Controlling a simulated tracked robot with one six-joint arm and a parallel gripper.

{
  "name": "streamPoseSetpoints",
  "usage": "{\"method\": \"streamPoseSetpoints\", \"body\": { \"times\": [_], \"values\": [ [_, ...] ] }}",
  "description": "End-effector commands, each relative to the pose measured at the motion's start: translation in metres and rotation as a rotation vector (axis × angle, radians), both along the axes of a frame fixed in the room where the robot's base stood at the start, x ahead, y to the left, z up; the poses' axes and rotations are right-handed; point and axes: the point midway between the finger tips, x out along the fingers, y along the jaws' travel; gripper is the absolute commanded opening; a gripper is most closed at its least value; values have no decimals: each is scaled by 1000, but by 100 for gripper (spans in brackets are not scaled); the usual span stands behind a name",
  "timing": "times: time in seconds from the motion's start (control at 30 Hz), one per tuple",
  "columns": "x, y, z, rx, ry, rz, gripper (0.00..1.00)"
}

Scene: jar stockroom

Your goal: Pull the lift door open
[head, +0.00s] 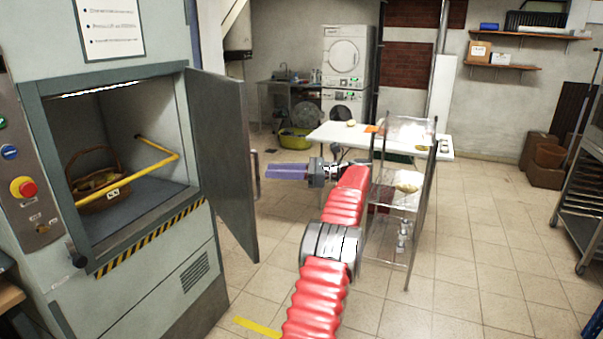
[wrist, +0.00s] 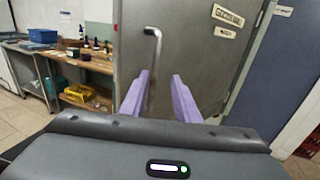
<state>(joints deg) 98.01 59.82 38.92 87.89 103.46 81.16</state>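The grey lift door (head: 222,155) stands swung wide open on the right side of the lift opening in the head view. In the wrist view the door (wrist: 195,40) fills the middle, with a metal bar handle (wrist: 153,58) on its face. My gripper (head: 267,171) is just right of the door, its purple fingers pointing at it. In the wrist view my gripper (wrist: 161,75) is open, fingers apart. The handle's lower part shows between them, nearer the left finger; I cannot tell whether they touch.
Inside the lift (head: 60,235) are a wicker basket (head: 97,195) and a yellow bar (head: 160,147). A wire rack (head: 412,225) stands close right of my arm, before a white table (head: 335,133).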

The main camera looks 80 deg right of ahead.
Motion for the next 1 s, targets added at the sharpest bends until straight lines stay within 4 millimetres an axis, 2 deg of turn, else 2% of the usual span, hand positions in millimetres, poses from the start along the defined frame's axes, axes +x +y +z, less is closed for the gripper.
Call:
{"method": "streamPoseSetpoints", "body": {
  "times": [0.2, 0.43, 1.0],
  "values": [
    [-35, -4, -1, -1, 1, -3, 29],
    [-59, -6, -1, -1, 0, -2, 29],
    [-82, -8, -1, -1, 0, -2, 29]
  ]
}}
